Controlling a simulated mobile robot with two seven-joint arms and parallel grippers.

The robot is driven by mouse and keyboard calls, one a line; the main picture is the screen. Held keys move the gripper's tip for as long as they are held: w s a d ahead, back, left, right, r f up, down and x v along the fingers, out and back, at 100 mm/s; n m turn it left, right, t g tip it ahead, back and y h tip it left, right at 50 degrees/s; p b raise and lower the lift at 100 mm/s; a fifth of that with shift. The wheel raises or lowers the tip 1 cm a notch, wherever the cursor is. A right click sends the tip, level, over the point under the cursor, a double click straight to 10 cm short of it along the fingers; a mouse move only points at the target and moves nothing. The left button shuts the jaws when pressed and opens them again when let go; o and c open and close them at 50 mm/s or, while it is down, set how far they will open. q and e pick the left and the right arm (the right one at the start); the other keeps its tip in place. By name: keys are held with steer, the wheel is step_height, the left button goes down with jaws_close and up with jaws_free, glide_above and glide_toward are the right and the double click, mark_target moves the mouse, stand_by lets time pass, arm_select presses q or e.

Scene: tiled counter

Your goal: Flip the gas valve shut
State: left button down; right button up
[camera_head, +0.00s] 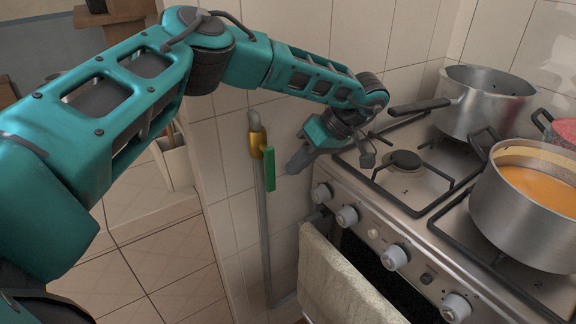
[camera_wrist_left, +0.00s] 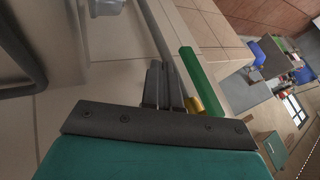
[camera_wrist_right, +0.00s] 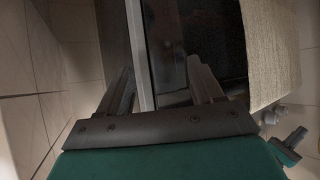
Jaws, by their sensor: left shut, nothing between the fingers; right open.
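The gas valve has a brass body (camera_head: 257,140) on a grey vertical pipe (camera_head: 264,225) at the tiled wall. Its green handle (camera_head: 269,168) points down, roughly along the pipe. My left gripper (camera_head: 297,162) is just right of the handle, with its fingers shut and empty. In the left wrist view the shut fingers (camera_wrist_left: 158,80) are left of the green handle (camera_wrist_left: 198,68) and brass body (camera_wrist_left: 194,104); contact cannot be told. My right gripper (camera_wrist_right: 160,85) shows only in its wrist view, open, with a pale bar behind the gap between its fingers.
The stove's front knobs (camera_head: 347,216) and a hanging towel (camera_head: 338,280) are right of the valve. A pot with orange soup (camera_head: 525,220) and a steel saucepan (camera_head: 485,108) stand on the stove. The towel (camera_wrist_right: 270,55) is also close to my right gripper.

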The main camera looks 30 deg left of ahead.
mark_target(270, 170)
arm_select(q)
steer(key=shift+s+a, duration=0.25)
steer(key=shift+s, duration=0.4)
steer(key=shift+s+a, duration=0.25)
steer(key=shift+s, duration=0.35)
